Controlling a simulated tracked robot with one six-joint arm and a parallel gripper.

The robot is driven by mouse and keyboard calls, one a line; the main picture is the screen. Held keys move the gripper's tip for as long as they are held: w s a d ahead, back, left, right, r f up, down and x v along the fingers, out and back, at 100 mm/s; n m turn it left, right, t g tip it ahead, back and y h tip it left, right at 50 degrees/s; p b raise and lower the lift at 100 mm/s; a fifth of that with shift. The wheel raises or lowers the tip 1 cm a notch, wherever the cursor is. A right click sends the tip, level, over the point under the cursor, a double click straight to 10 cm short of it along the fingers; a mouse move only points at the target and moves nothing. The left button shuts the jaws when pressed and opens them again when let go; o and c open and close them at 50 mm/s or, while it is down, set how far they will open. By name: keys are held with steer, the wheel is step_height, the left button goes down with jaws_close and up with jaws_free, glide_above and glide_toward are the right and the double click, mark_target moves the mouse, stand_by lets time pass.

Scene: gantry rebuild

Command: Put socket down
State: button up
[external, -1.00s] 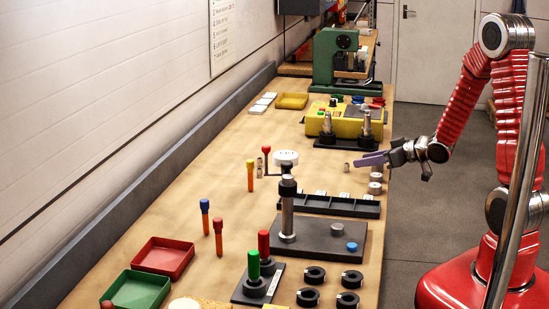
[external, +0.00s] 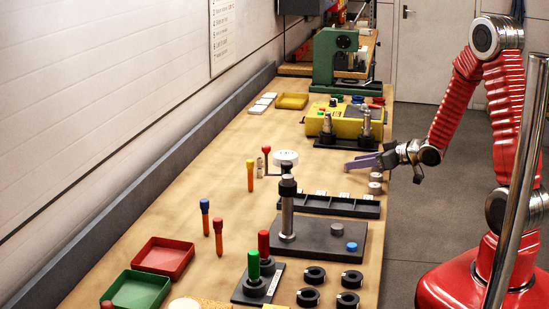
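My gripper (external: 352,161) has two purple fingers. They reach in from the right, low over the far right part of the bench, pointing left. At this size I cannot tell whether the fingers are apart or closed. No socket shows clearly now; the spot at the fingertips where a small grey cylinder showed is covered by the fingers.
A black compartment tray (external: 328,206) lies nearer than my gripper. A yellow fixture (external: 345,124) with metal posts stands beyond it. A dark plate with a tall post (external: 288,215) stands nearer. The bench left of the fingers has bare room.

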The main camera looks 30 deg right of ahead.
mark_target(349, 172)
steer(key=shift+x, duration=2.55)
jaws_close()
